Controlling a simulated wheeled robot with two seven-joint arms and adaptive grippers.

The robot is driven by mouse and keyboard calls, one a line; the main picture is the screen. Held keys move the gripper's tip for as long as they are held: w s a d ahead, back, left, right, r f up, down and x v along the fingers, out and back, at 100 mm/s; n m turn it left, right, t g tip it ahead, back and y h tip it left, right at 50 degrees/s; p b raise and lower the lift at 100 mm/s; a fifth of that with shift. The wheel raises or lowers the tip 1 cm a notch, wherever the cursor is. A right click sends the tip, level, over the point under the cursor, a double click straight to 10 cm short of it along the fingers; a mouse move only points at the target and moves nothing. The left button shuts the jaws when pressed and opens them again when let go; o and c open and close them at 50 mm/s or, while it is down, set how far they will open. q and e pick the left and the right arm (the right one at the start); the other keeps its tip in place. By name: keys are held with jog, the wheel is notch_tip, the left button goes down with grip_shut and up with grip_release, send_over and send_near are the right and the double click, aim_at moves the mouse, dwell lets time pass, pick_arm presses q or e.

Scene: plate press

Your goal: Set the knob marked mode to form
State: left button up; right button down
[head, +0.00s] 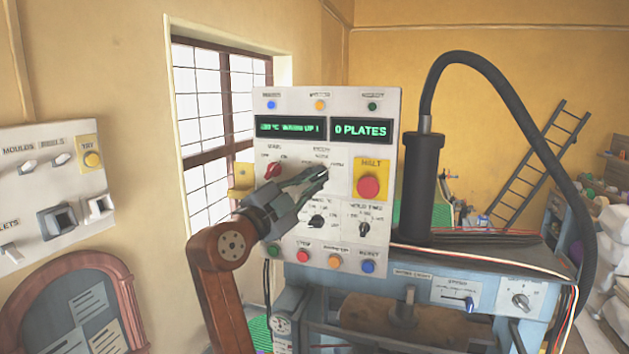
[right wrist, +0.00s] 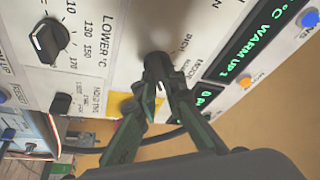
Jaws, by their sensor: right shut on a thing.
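The mode knob (head: 323,172) is a dark knob on the upper middle of the white control panel (head: 288,110). My right gripper (head: 316,177) is at it, its fingers closed around the knob. In the right wrist view the fingertips (right wrist: 158,80) pinch the mode knob (right wrist: 154,60), beside its lettering. The fingers cover much of the knob, so I cannot tell which mark it points to. The display (head: 290,129) shows a temperature and "WARM UP", partly blurred. My left gripper is not in view.
A red knob (head: 272,171) sits left of the mode knob, and the red HALT button (head: 369,187) sits right. The lower-temperature knob (head: 316,221) and hold-time knob (head: 364,229) are below. A black cylinder (head: 418,190) with a thick hose stands right of the panel.

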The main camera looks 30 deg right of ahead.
dwell(0.3)
jog(key=c, duration=2)
grip_release()
jog(key=shift+w, duration=0.1)
jog(key=v, duration=1.2)
jog(key=shift+a, duration=0.1)
